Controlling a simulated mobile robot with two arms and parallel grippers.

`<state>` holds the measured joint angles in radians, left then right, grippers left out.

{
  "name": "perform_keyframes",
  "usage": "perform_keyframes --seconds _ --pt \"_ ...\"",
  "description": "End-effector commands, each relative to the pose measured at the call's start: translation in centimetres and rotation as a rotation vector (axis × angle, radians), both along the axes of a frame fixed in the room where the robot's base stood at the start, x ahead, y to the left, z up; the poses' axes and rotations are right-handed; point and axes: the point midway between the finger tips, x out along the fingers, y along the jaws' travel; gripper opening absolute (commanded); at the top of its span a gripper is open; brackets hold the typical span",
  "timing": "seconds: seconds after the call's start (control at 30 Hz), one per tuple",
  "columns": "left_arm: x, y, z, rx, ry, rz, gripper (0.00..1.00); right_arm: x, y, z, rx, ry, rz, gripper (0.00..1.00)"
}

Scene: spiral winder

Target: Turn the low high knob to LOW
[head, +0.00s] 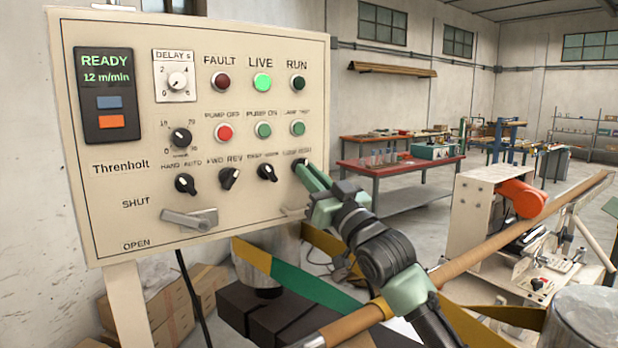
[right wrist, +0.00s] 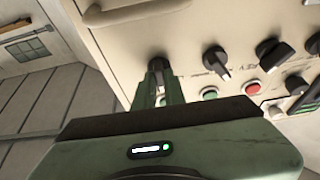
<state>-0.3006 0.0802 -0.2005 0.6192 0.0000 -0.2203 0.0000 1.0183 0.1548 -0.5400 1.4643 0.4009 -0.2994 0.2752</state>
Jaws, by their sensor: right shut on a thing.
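The low high knob (head: 299,164) is the black rotary knob at the right end of the lowest knob row on the cream control panel (head: 320,120). Its label above is small and partly blurred. My right gripper (head: 308,177) reaches it from the lower right and is shut on it. In the right wrist view the two green fingers (right wrist: 163,88) close around the black knob (right wrist: 157,65), whose pointer direction is hidden between them. My left gripper is not in view.
Black knobs (head: 267,172) stand left in the same row, with green and red buttons (head: 263,129) above. A grey lever (head: 190,219) sits lower left. A brown roller (head: 480,250) and a yellow-green strip (head: 300,283) lie near my right arm.

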Motion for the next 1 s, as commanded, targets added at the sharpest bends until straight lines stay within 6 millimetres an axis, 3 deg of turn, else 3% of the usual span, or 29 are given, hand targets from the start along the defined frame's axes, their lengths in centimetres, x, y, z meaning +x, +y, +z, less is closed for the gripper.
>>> perform_keyframes --seconds 0.5,1.0 --pt "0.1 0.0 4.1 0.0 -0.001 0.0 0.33 0.4 -0.5 0.5 -0.379 -0.246 -0.004 0.0" --pt "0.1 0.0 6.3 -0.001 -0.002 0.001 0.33 0.4 -0.5 0.2 -0.529 -0.349 -0.002 0.0"
